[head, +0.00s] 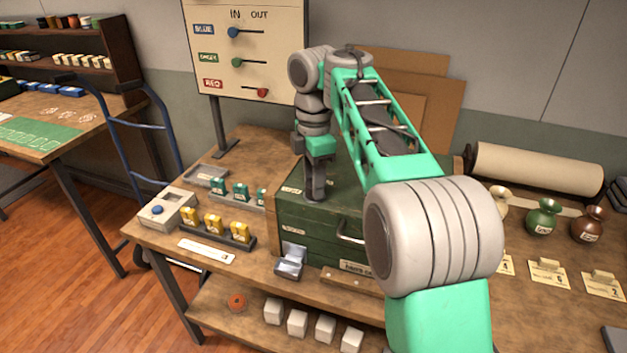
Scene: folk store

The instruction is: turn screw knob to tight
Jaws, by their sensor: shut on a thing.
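My gripper (316,192) points straight down at the top of a dark green metal chest (300,222), near its front left edge. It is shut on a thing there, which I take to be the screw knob. The fingers hide the knob, so its turn position cannot be seen. A small paper label lies on the chest top just left of the fingers. The chest has a front label, a metal handle (349,236) and a small grey metal piece (289,262) at its lower front.
Left of the chest stand yellow blocks (213,224) in a rack, green blocks (240,193) and a grey box with a blue button (158,209). An IN/OUT board (248,50) rises behind. Vases (543,217) and a paper roll (535,170) are at right.

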